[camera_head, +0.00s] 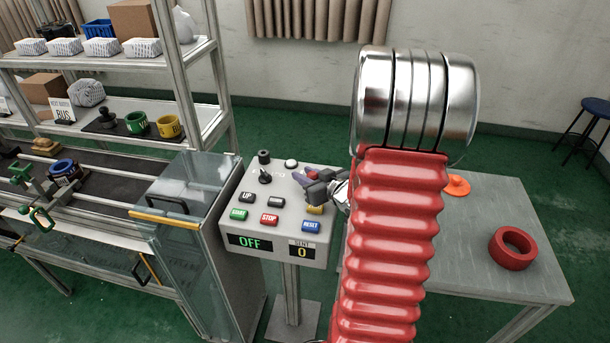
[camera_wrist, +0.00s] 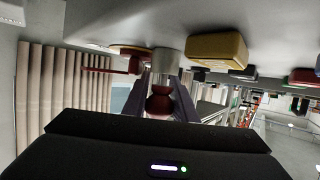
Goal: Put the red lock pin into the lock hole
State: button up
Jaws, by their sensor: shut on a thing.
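My gripper (camera_head: 304,181) is over the upper right of the grey control panel (camera_head: 258,205), with its jaws shut. In the wrist view, the fingers (camera_wrist: 165,92) hold a dark red, round-headed piece, which looks like the red lock pin (camera_wrist: 158,104). A grey cylinder (camera_wrist: 172,66) lies in line beyond it, towards the panel face. I cannot tell whether the pin touches or enters it. A small red patch shows at my fingers in the head view. The lock hole itself is hidden.
Close by are a yellow button (camera_wrist: 218,48) and a red bar-shaped part (camera_wrist: 126,64). The panel also carries START (camera_head: 238,214), STOP (camera_head: 269,219) and RESET (camera_head: 310,226) buttons. A glass-sided cabinet (camera_head: 185,205) stands left. A red ring (camera_head: 512,249) lies on the right table.

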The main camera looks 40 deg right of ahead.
jog(key=o, duration=1.1)
jog(key=shift+d, duration=0.1)
jog(key=shift+s+d, duration=0.1)
